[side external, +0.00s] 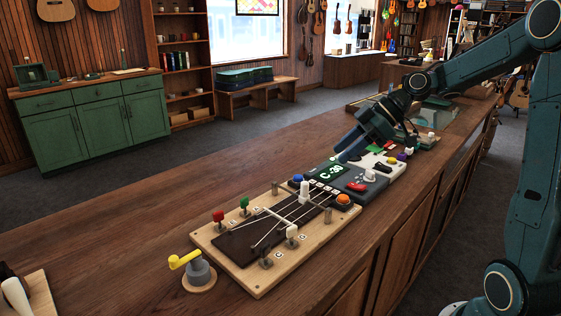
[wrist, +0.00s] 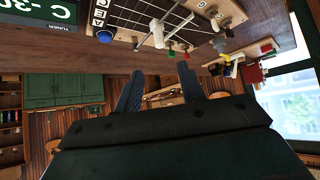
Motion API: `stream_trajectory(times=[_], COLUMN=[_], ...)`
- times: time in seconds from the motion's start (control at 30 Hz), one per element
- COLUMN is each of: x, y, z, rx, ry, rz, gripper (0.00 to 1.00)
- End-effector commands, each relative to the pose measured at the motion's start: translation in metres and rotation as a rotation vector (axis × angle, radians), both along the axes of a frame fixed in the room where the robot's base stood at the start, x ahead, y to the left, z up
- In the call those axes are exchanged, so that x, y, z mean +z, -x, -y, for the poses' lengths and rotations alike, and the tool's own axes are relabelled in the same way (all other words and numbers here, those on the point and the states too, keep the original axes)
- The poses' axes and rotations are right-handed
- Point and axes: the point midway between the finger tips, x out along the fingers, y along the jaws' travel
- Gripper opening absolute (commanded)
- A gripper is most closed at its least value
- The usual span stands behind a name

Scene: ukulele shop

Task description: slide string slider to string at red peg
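The string board (side external: 212,236) lies on the counter, with a dark fretboard (side external: 240,245) and several pale strings. A red peg (side external: 218,215) stands at its near-left end beside a green peg (side external: 244,203). A white upright knob (side external: 304,192) stands at the far end of the strings; I take it for the string slider, but cannot be sure. A white-topped peg (side external: 292,232) stands near the right edge. My gripper (side external: 343,149) hovers above and beyond the board, apart from it. In the wrist view its fingers (wrist: 160,72) are spread and empty. The red peg (wrist: 182,48) also shows there.
A tuner reading C-30 (side external: 331,170) sits behind the board. A blue ball (side external: 297,178) and an orange button (side external: 344,198) flank its far end. A yellow-handled crank (side external: 186,260) stands left of it. The counter (side external: 150,215) is clear at back left.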

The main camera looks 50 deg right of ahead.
Motion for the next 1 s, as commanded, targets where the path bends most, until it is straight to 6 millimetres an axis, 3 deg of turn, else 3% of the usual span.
stream_trajectory(times=[0.7,1.0], x=[-0.070,-0.090], y=[-0.048,-0.062], z=[-0.050,-0.064], rx=[0.004,0.001], ry=[0.001,0.002], rz=[-0.004,-0.002], gripper=[0.39,0.39])
